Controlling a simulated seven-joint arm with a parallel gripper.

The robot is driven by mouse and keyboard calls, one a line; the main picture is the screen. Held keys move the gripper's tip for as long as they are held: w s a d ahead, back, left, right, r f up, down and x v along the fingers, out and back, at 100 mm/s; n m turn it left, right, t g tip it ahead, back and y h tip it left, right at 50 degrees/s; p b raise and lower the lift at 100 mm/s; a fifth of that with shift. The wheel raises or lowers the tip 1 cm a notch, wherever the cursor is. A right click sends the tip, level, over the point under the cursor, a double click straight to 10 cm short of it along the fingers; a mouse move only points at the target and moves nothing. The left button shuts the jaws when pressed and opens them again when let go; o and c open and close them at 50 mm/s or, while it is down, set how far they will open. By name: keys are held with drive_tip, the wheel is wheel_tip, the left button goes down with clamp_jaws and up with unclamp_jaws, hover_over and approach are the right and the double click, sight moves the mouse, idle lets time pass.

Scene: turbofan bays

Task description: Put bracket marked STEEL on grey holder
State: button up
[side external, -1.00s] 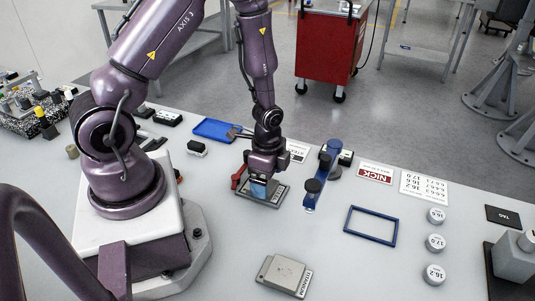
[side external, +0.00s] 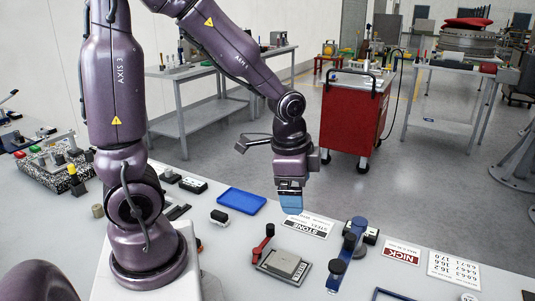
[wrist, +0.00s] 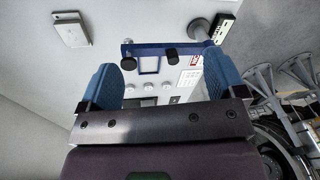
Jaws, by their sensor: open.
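A flat grey bracket (side external: 282,262) lies on a darker grey holder (side external: 264,268), which has a red lever (side external: 264,246) at its left. The bracket's marking is not readable here. My gripper (side external: 290,209) is above and behind the holder, apart from the bracket, with blue fingers pointing down. In the wrist view my gripper (wrist: 163,82) has its fingers wide apart with nothing between them. Another grey plate-like bracket (wrist: 70,30) shows at the top left of the wrist view; its marking is too small to read.
A blue clamp-like fixture (side external: 347,252) stands right of the holder. A blue tray (side external: 241,201) and a small black-and-white block (side external: 219,217) are at the left.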

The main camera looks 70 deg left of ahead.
drive_tip(key=s+d+r+n+t, duration=0.1)
drive_tip(key=s+d+r+n, duration=0.1)
drive_tip(key=r, duration=0.4)
drive_tip(key=s+d+r+n+t, duration=0.2)
drive_tip(key=s+r+n, duration=0.2)
drive_tip(key=s+r, duration=0.2)
drive_tip(key=shift+d+r+t+h, duration=0.3)
drive_tip(key=shift+d+r, duration=0.05)
